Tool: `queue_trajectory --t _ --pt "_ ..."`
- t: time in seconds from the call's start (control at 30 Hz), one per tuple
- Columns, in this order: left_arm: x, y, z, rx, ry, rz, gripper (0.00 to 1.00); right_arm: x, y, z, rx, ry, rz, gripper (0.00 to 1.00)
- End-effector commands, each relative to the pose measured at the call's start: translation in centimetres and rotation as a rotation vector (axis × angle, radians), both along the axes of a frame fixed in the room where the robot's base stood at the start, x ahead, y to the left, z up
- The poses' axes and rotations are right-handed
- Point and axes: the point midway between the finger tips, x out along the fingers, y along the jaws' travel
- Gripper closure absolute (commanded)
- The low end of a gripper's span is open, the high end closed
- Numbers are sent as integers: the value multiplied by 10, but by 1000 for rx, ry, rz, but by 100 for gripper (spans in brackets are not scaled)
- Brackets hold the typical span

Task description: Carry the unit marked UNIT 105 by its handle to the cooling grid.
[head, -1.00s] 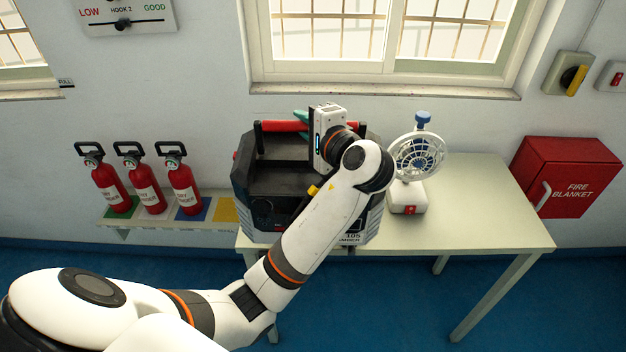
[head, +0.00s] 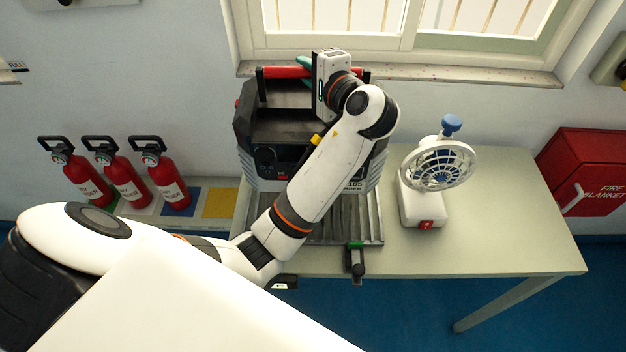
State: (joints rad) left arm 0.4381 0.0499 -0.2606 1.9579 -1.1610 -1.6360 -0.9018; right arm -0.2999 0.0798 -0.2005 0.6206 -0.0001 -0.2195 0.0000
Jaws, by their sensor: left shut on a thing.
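The dark grey unit with a black top (head: 262,128) carries a label of which "105" shows at its lower right. Its red handle (head: 284,72) runs across the top at the back. My left gripper (head: 318,80) is shut on the handle, with its fingers mostly hidden by its body. The slatted metal cooling grid (head: 345,228) shows on the table below the unit's front edge. The unit appears raised over it, though my arm hides part of the gap. My right gripper is not in view.
A white fan (head: 437,168) stands on the table (head: 500,215) just right of the grid. A black lever with green (head: 356,262) sticks out at the grid's front. Red extinguishers (head: 168,185) stand on a shelf at left. A red fire blanket box (head: 585,170) hangs at right.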

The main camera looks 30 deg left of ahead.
Motion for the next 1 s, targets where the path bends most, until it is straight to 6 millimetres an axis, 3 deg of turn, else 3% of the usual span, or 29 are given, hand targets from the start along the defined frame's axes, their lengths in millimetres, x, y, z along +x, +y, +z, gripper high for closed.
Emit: queue_trajectory --t 0.03,0.23,0.6,1.0 --pt "0 -1 11 -1 -8 -1 100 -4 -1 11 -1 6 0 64" --pt "-1 -1 4 -4 8 0 100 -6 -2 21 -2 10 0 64" --pt "-1 0 -45 -1 9 1 100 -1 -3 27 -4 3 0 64" --pt "-1 -1 -76 -1 9 0 100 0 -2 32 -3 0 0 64"
